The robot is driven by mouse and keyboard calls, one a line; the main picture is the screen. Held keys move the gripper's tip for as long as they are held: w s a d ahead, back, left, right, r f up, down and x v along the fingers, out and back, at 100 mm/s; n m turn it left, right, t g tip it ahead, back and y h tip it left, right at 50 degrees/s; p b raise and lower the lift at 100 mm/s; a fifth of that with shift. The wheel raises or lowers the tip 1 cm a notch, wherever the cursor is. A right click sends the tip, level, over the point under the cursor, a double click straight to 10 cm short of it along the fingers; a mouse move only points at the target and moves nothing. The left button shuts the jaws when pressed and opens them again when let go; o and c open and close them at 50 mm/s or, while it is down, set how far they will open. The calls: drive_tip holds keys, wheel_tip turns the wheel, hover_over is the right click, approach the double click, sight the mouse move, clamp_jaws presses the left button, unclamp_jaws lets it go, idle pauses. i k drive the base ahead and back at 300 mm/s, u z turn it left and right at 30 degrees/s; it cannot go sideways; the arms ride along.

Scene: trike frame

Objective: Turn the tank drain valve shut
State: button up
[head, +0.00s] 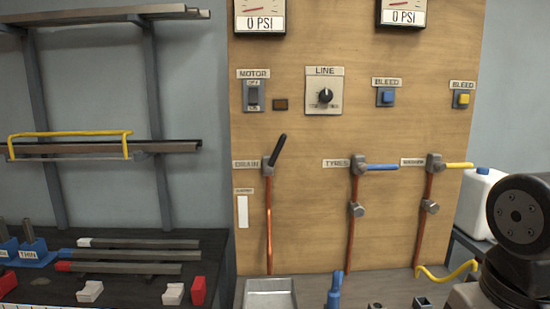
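The drain valve (268,164) is on the wooden panel, right of its DRAIN label (246,164). Its black lever (279,150) slants steeply up and to the right from the grey valve body. It is neither in line with the vertical copper pipe (268,225) below nor square across it. Nothing touches the lever. Part of my arm shows at the right edge of the head view, well away from the valve. My gripper is not in view.
The TYRES valve with a blue lever (382,167) and another valve with a yellow lever (458,165) are to the right, both levers roughly horizontal. A metal tray (270,283) is below the drain pipe. A rack with bars (130,243) stands left. The space before the drain lever looks clear.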

sight(268, 168)
drive_tip(key=u, duration=0.5)
drive_tip(key=k, duration=0.6)
drive_tip(key=u, duration=0.85)
drive_tip(key=i, duration=1.15)
drive_tip(key=z, duration=0.6)
